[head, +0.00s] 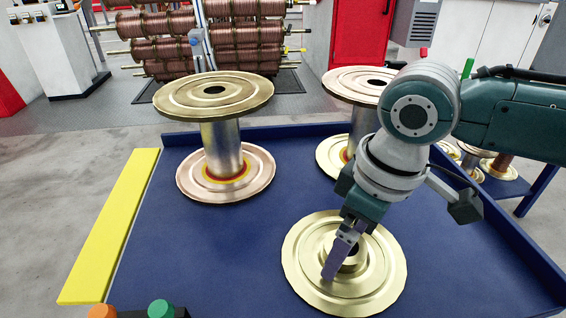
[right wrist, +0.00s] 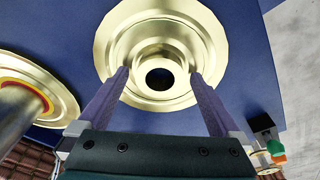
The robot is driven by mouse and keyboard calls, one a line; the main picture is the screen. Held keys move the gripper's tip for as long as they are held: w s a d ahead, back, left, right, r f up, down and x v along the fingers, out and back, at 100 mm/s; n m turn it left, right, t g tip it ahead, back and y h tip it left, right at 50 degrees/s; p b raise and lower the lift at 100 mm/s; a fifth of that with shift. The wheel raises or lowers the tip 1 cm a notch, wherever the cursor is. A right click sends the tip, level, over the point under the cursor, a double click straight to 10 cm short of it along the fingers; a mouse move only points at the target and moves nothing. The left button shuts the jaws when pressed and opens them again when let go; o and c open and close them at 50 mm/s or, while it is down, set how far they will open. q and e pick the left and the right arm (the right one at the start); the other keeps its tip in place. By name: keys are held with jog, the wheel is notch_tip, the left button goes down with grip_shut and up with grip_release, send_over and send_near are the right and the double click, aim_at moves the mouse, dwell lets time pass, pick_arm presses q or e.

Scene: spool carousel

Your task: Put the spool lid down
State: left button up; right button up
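The gold spool lid (head: 300,262) is a round stepped disc with a raised hub and dark centre hole. It lies flat at the front of the blue table; whether it rests fully on the surface is hard to tell. My right gripper (head: 335,270) reaches down over its hub from the right. In the right wrist view, the fingers (right wrist: 160,73) are spread wide on either side of the hub of the lid (right wrist: 160,18). No clear squeeze on the hub shows. My left gripper is out of view.
A lidded spool (head: 221,135) stands upright at the back left of the blue table (head: 200,262). Another spool (head: 345,85) stands behind my right arm, partly hidden. A yellow strip (head: 112,225) runs along the left edge. Orange (head: 102,311) and green (head: 160,308) knobs sit at the front.

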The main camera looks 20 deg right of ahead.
aim_at(358, 253)
notch_tip(358, 253, up, 12)
jog(key=s+p, duration=0.1)
jog(key=p, duration=0.3)
jog(key=shift+s+d+p, duration=0.25)
jog(key=shift+d+p, duration=0.15)
jog(key=shift+d, duration=0.05)
